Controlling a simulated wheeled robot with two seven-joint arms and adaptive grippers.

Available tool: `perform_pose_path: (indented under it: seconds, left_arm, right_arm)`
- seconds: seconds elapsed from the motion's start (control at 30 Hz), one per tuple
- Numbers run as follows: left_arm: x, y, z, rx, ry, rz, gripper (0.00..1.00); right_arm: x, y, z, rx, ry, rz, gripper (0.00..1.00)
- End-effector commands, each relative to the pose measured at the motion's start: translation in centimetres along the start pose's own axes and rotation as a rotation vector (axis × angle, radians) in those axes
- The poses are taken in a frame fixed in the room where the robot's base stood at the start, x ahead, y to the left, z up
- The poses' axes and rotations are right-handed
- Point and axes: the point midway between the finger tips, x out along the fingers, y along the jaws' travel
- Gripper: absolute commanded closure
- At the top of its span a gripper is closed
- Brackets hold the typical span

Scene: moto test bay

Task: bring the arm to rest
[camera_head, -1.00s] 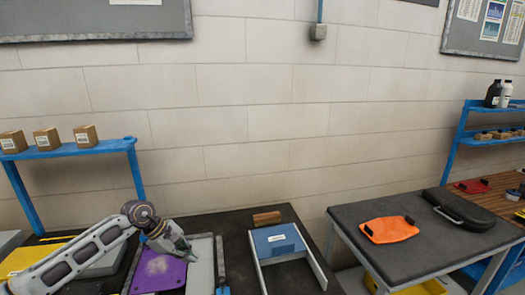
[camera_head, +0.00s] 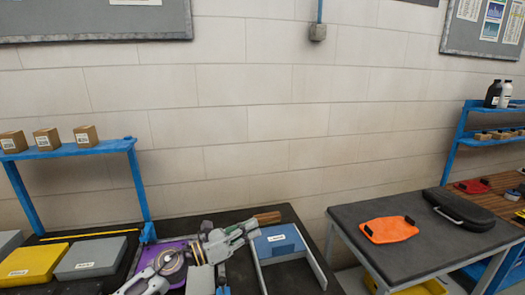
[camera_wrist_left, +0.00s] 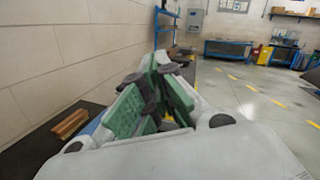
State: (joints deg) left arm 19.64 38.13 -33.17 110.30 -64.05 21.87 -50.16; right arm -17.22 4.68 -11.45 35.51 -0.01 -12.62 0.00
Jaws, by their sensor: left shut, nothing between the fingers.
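My left arm comes in low at the left of the head view, and its wrist lies across the purple sheet (camera_head: 148,256) on the dark bench. My left gripper (camera_head: 250,228) is shut and empty, pointing right, beside the blue box (camera_head: 285,240) and in front of the brown block (camera_head: 268,217). In the left wrist view its green-padded fingers (camera_wrist_left: 152,88) come together with nothing between them. The arm hides part of the purple sheet and the grey panel beside it. My right gripper is not in view.
A yellow case (camera_head: 30,262) and a grey case (camera_head: 90,258) lie on the left. A blue shelf (camera_head: 70,150) holds small cartons.

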Motion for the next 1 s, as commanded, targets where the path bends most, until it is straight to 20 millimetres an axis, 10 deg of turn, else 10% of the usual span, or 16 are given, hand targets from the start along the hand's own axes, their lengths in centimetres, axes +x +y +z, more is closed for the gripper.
perform_pose_path:
  seconds: [0.53, 1.0]
  left_arm:
    - [-4.0, 3.1, 3.5, -0.718, -0.496, 0.273, 1.00]
    - [-12.1, 7.5, -1.4, -1.342, -0.862, 0.580, 1.00]
  right_arm:
    - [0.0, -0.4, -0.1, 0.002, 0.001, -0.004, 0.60]
    - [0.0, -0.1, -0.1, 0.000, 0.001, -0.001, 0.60]
